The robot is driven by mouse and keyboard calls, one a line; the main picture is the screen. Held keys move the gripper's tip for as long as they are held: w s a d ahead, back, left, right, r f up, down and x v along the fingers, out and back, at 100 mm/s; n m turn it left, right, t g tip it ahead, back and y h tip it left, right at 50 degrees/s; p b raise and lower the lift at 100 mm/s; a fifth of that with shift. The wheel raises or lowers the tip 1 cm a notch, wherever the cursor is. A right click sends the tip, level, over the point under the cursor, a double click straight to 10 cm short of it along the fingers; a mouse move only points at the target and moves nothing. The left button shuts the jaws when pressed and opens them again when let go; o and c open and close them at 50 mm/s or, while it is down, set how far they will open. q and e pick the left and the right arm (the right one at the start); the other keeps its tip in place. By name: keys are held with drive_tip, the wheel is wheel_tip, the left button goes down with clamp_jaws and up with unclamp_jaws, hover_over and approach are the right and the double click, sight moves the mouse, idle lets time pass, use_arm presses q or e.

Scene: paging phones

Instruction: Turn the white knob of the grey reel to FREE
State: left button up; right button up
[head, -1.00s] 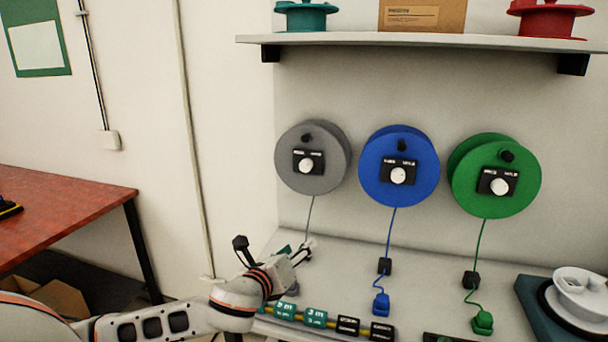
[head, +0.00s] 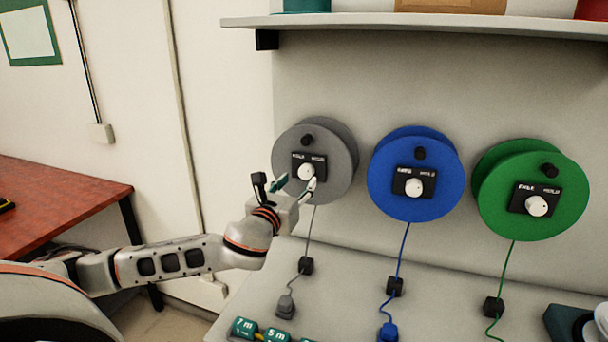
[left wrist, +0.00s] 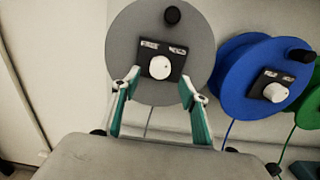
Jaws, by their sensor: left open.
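The grey reel (head: 338,178) is mounted on the back wall, leftmost of three reels. Its white knob (head: 306,172) sits on a black plate (head: 319,158) with small white labels on either side at the top; the words are too small to read surely. My left gripper (head: 295,184) is open and empty in front of the reel, just below the knob. In the left wrist view the knob (left wrist: 160,67) lies ahead of and between the two spread fingers (left wrist: 158,90), apart from both. My right gripper is not in view.
The blue reel (head: 390,185) and the green reel (head: 560,210) hang to the right, each with its own white knob. A grey cord (head: 311,235) hangs below the grey reel to the bench (head: 345,290). A shelf (head: 420,25) runs above. A red table (head: 70,200) stands at left.

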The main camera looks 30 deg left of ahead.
sight(305, 174)
use_arm(q)
drive_tip(key=shift+x, duration=2.45)
drive_tip(key=shift+f, duration=0.1)
drive_tip(key=c, duration=1.1)
